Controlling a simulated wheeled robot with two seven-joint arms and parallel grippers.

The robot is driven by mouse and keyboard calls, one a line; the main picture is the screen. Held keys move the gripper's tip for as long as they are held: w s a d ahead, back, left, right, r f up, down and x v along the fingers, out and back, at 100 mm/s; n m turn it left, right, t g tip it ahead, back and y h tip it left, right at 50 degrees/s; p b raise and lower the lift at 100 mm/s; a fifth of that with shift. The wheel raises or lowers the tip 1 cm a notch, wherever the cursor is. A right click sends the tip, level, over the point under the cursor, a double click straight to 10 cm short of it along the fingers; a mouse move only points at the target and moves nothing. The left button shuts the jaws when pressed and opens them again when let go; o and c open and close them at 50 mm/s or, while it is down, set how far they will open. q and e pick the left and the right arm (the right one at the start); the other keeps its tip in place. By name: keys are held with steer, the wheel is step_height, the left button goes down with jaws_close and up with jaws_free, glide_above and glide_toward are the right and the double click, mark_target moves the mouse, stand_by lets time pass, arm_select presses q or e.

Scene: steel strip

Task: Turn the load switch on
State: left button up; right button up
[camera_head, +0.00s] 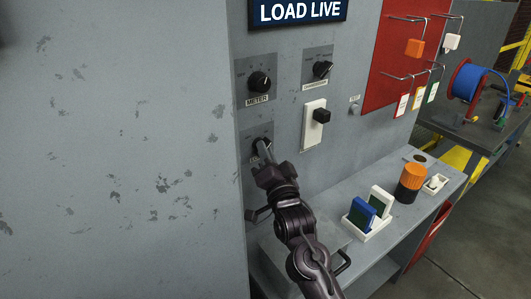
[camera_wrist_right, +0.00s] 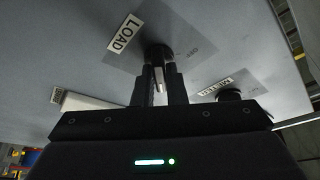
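The load switch is a black rotary knob (camera_wrist_right: 158,52) on a grey plate with a LOAD label in the right wrist view. In the head view its plate (camera_head: 257,130) is on the left of the panel, below the METER knob (camera_head: 260,81), and my right gripper (camera_head: 264,158) hides part of the knob. In the wrist view the two dark fingers are close together, one on each side of the knob's grip, with a narrow gap between them. They appear shut on it. My left gripper is not in view.
Another rotary knob (camera_head: 322,69) and a black-handled switch on a white plate (camera_head: 313,128) are to the right. A red board (camera_head: 390,60) carries hanging tags.

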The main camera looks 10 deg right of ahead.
steer(key=o, duration=0.4)
steer(key=shift+d+r, duration=0.15)
steer(key=b+v, duration=0.3)
steer(key=v, duration=0.4)
steer(key=shift+s+f, duration=0.2)
steer(key=shift+s, duration=0.2)
